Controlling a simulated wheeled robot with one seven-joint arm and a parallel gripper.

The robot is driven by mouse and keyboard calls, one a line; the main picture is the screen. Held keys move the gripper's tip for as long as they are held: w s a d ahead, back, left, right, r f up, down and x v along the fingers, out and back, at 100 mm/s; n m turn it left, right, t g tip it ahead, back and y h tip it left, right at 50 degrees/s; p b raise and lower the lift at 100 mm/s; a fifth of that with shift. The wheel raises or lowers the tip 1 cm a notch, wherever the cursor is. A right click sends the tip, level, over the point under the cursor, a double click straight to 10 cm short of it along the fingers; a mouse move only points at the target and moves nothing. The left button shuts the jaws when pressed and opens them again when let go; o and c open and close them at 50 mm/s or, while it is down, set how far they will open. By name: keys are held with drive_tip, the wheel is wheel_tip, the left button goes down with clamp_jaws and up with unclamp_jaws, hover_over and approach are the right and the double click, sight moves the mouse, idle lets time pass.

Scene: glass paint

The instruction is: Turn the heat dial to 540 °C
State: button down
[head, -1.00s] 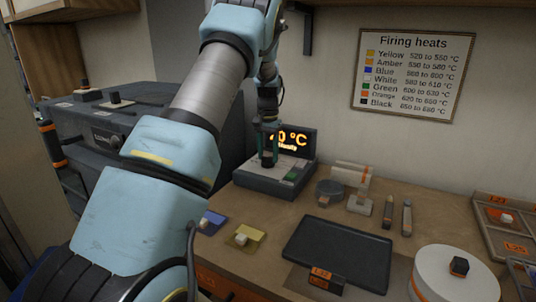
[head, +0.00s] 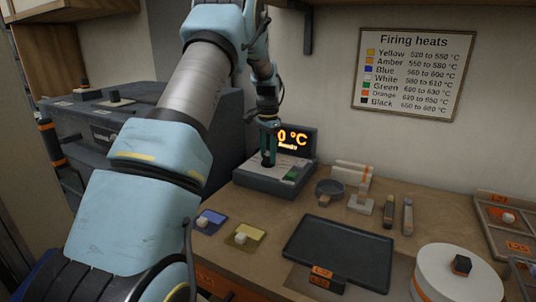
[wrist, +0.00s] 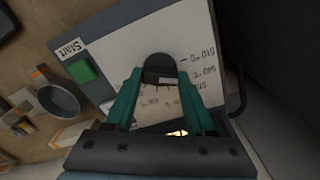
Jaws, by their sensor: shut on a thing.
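The heat dial (wrist: 160,68) is a dark round knob on the pale top of the control box, with printed temperature marks (wrist: 203,72) beside it in the wrist view. My gripper (head: 269,158) reaches down onto the box (head: 270,183). Its teal fingers are shut on the dial and hide part of it; the fingers also show in the wrist view (wrist: 158,88). The lit display (head: 299,141) stands behind the dial. My gripper covers its first digits; only "0 °C" is readable. A green Start button (wrist: 82,72) is on the box top.
A "Firing heats" chart (head: 414,73) hangs on the wall and lists Yellow as 520 to 550 °C. A dark kiln (head: 120,130) stands left. A small pan (head: 328,190), tools, a black tray (head: 338,252) and a white turntable (head: 455,275) sit on the bench right of the box.

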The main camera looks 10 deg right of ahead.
sight(268, 156)
drive_tip(key=shift+m, duration=0.3)
drive_tip(key=shift+d, duration=0.1)
drive_tip(key=shift+c, duration=1.2)
unclamp_jaws()
drive_tip(key=shift+r, duration=0.1)
wheel_tip(268, 156, up, 11)
drive_tip(key=b, duration=0.2)
drive_tip(key=shift+b, duration=0.35)
drive_tip(key=shift+f, duration=0.2)
